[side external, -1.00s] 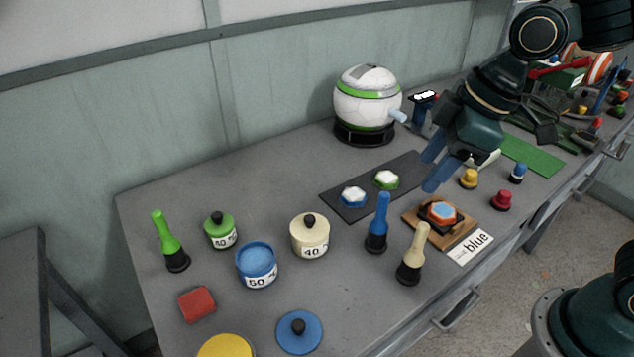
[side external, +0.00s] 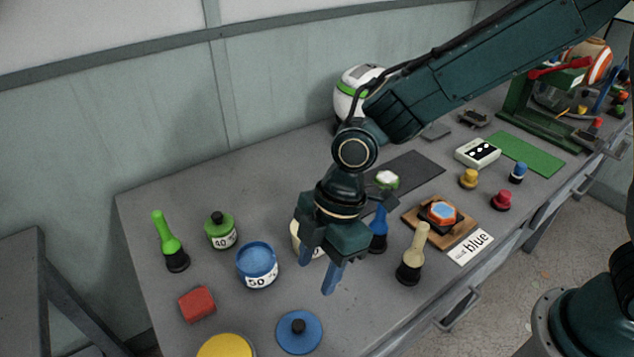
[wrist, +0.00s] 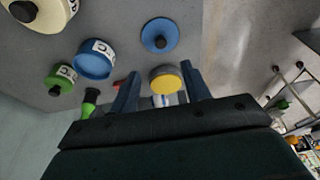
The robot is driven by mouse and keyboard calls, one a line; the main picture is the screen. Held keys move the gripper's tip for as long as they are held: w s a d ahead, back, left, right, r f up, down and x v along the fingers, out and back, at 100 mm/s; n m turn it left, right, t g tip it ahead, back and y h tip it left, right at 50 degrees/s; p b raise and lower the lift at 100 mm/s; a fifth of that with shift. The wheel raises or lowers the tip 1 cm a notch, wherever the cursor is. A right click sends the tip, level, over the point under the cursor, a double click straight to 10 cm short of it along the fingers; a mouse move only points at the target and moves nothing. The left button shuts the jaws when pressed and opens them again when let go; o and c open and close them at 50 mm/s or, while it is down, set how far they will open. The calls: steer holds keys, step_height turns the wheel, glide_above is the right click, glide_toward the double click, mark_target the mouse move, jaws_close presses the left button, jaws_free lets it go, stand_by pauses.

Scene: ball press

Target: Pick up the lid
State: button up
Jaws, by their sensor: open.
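A round blue lid (side external: 299,333) with a black knob lies flat on the grey table near its front edge; it also shows in the wrist view (wrist: 160,36). An open blue pot (side external: 257,270) labelled 50 stands behind and to the left of it. My gripper (side external: 316,278) is open and empty, its blue fingers pointing down above the table. It is above and behind the lid in the side view, apart from it. In the wrist view the fingers (wrist: 158,80) are spread, with the lid beyond them.
A cream pot (side external: 304,243) is partly hidden behind my gripper. A green pot (side external: 220,230), a red block (side external: 197,304) and a yellow-topped item (side external: 227,347) stand left. A blue stamp (side external: 379,229) and a cream stamp (side external: 413,257) stand close right.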

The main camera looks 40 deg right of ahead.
glide_above(299, 323)
steer(key=d, duration=0.2)
steer(key=shift+d+f+x, duration=0.1)
steer(key=shift+d+x, duration=0.2)
steer(key=shift+x, duration=1.05)
steer(key=shift+d+f+x, duration=0.1)
steer(key=shift+d+x, duration=0.25)
steer(key=shift+x, duration=1)
steer(key=shift+d+f+x, duration=0.1)
steer(key=shift+d+x, duration=0.2)
steer(key=shift+x, duration=1.05)
steer(key=shift+x, duration=2.55)
steer(key=shift+a+r, duration=0.1)
steer(key=shift+a, duration=0.05)
steer(key=shift+c, duration=0.5)
jaws_close()
